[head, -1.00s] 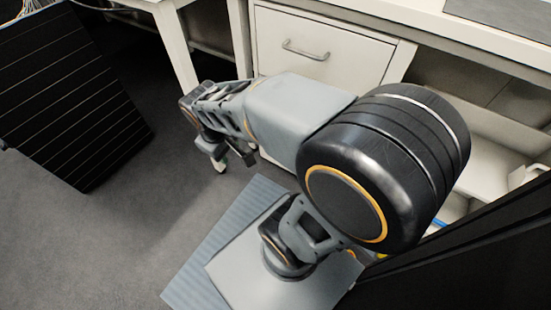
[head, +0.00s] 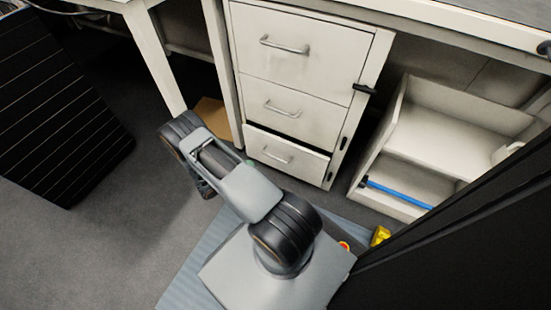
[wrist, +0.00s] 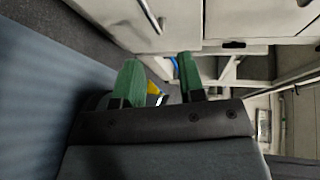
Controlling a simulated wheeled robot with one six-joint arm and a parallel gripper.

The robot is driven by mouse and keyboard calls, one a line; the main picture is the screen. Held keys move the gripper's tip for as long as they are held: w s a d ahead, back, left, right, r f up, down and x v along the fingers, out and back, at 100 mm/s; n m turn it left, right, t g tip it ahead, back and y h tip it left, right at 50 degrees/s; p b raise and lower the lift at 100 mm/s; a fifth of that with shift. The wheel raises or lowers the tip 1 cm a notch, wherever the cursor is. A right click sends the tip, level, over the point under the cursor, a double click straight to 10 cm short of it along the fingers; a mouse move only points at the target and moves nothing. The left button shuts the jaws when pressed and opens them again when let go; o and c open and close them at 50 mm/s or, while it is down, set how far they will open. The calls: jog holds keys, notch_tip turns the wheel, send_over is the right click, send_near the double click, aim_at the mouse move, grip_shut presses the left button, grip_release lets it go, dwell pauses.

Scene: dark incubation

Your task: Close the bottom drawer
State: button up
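The bottom drawer (head: 285,155) is the lowest of three in a white cabinet in the head view. It stands slightly open, with a dark gap above its front. Its handle (head: 277,155) is a metal bar. My arm's end is low in front of the cabinet, near the drawer's left side. In the head view my gripper is mostly hidden behind my arm. In the wrist view my gripper (wrist: 160,78) has two green fingers apart with nothing between them. A white drawer front with a bar handle (wrist: 150,15) shows above them; I cannot tell whether they touch it.
The middle drawer (head: 285,103) and top drawer (head: 290,45) look shut. A white open shelf unit (head: 408,130) with a blue rod (head: 398,193) stands to the right. A desk leg (head: 157,62) and a brown box (head: 213,117) are to the left.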

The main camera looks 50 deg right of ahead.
aim_at(275, 158)
jog(key=shift+s+d+f+n+t+h+b, duration=0.15)
jog(key=shift+s+d+f+n+b, duration=0.45)
jog(key=shift+d, duration=1.7)
jog(key=shift+s+d+f+n+t+h+b, duration=0.1)
jog(key=shift+s+d+f+b, duration=0.2)
jog(key=shift+d+f+b, duration=1.35)
jog(key=shift+s+d+f+n+t+h+b, duration=0.15)
jog(key=shift+s+d+f+n, duration=0.25)
jog(key=shift+d, duration=2.5)
jog(key=shift+r, duration=0.15)
grip_shut()
